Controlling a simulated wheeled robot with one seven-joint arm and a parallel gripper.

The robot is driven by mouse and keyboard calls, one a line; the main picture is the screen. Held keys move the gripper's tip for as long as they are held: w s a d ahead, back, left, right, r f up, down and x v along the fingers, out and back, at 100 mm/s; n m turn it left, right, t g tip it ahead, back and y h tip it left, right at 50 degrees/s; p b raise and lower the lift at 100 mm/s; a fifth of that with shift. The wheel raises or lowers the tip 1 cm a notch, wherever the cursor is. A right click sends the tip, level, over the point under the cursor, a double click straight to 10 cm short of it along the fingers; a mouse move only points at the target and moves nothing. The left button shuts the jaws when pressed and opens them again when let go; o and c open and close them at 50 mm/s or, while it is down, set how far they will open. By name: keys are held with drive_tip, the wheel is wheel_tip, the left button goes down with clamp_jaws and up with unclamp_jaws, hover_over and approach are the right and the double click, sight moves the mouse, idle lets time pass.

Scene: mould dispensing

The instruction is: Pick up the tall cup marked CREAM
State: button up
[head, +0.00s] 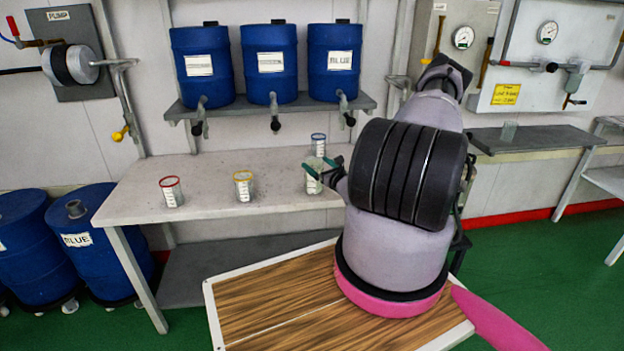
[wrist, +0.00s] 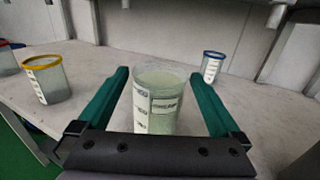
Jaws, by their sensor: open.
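A tall clear cup (head: 313,183) with a pale rim and white label stands upright on the grey bench. It also shows in the wrist view (wrist: 158,98), where its label print is too blurred to read surely as CREAM. My gripper (head: 321,167) is open at the bench. In the wrist view its two green fingers (wrist: 159,76) lie on either side of the tall cup, with visible gaps between cup and fingers. The cup's lower part is hidden by the gripper body in the wrist view.
On the bench (head: 222,172) are a red-rimmed cup (head: 171,192), a yellow-rimmed cup (head: 243,187) and a blue-rimmed cup (head: 318,146) behind the tall one. Blue drums (head: 272,88) with taps sit on a shelf above. A wooden-topped table (head: 262,306) stands in front.

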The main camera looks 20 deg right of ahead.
sight(309, 158)
drive_tip(key=shift+w+a+f, duration=0.1)
drive_tip(key=shift+w+a, duration=0.05)
drive_tip(key=shift+w, duration=1.35)
drive_tip(key=shift+w+a+f, duration=0.1)
drive_tip(key=shift+w, duration=1.35)
clamp_jaws()
drive_tip(key=shift+r, duration=0.1)
